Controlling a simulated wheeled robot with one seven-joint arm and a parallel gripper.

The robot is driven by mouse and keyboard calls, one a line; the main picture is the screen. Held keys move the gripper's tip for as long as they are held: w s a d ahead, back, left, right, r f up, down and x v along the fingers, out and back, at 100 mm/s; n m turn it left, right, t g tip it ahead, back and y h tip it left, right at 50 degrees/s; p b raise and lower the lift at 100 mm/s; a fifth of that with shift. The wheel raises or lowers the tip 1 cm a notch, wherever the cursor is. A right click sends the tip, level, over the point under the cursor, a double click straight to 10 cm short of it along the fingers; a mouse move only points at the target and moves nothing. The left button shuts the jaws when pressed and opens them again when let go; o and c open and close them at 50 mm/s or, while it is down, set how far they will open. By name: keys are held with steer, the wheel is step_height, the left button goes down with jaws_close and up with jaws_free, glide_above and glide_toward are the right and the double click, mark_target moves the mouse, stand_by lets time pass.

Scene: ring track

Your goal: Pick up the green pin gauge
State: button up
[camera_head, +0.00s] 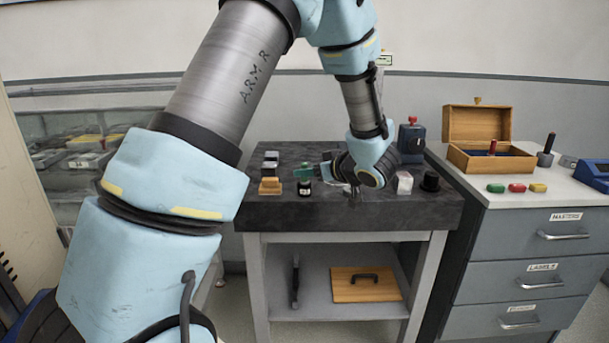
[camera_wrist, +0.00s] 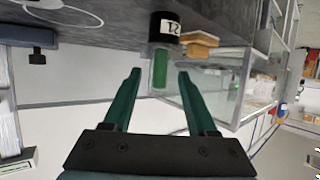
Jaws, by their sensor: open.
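The green pin gauge (camera_wrist: 160,68) shows in the wrist view as a green pin standing out of a black labelled base (camera_wrist: 165,27); this view is upside down. The base (camera_head: 305,188) stands upright on the dark stone table in the head view. My gripper (camera_wrist: 158,74) is open, its two dark green fingers on either side of the pin in the picture. No contact shows, and I cannot tell whether the pin is fully between the fingertips in depth. In the head view, my gripper's teal fingers overlap the pin and partly hide it.
The dark table (camera_head: 380,212) also bears a wooden block (camera_head: 270,187) left of the gauge, a clear white block (camera_head: 404,183), a black cylinder (camera_head: 430,181) and a blue device (camera_head: 411,138) at right. A drawer cabinet (camera_head: 520,235) with an open wooden box (camera_head: 478,125) stands further right.

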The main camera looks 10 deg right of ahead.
mark_target(305, 181)
steer(key=shift+x, duration=1.55)
jaws_close()
